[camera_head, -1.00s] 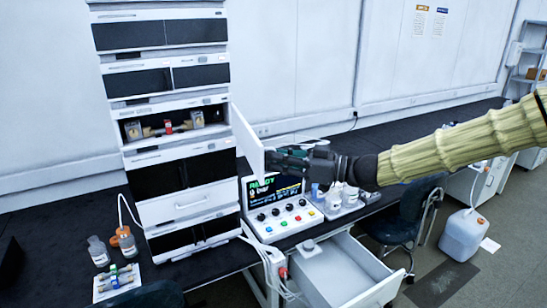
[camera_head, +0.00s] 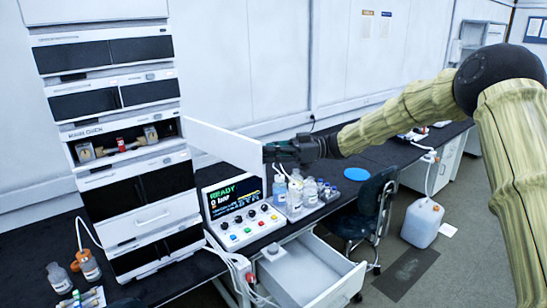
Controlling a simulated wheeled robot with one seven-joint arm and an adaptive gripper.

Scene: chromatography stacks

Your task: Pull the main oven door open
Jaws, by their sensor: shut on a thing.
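The main oven (camera_head: 122,145) is a module in the middle of the left stack, with a "MAIN OVEN" label on its front. Its inside shows, with a red-marked part between two beige blocks. The oven door (camera_head: 222,145) is a white panel swung out to the right from the oven's right side. My gripper (camera_head: 270,152) is at the door's far right edge and shut on it. The fingertips are dark and small, so the exact grip is hard to see.
A control box (camera_head: 238,211) with a lit screen and knobs stands below the door. Bottles (camera_head: 295,190) stand in a tray to its right. An open drawer (camera_head: 315,275) juts out under the bench. A dark chair (camera_head: 368,210) stands to its right.

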